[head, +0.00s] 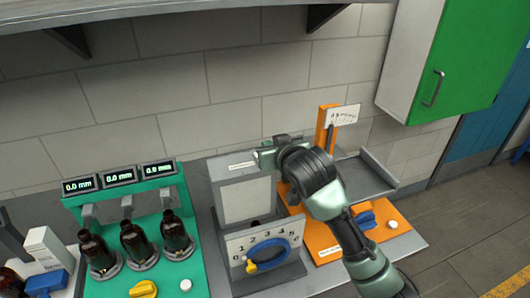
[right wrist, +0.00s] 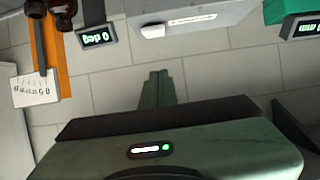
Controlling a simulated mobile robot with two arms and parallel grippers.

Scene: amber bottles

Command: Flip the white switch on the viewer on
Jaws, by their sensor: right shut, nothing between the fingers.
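The viewer is a grey box with a pale blank front panel (head: 245,200) in the head view, standing between the green and orange stations. Its labelled top edge (right wrist: 205,15) shows in the right wrist view, with a small white switch (right wrist: 153,31) beside the label. I cannot tell whether the switch is on. My right gripper (head: 257,160) is at the top right of the viewer in the head view, its arm coming from the lower right. Its fingers (right wrist: 158,76) are closed and empty in the right wrist view, apart from the switch. My left gripper is not in view.
Amber bottles (head: 133,241) stand in the green station (head: 110,285) at left, under small displays. A numbered dial plate (head: 265,245) with a blue ring sits before the viewer. An orange scale (head: 325,122) stands at right. A grey shelf (head: 200,8) overhangs the wall.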

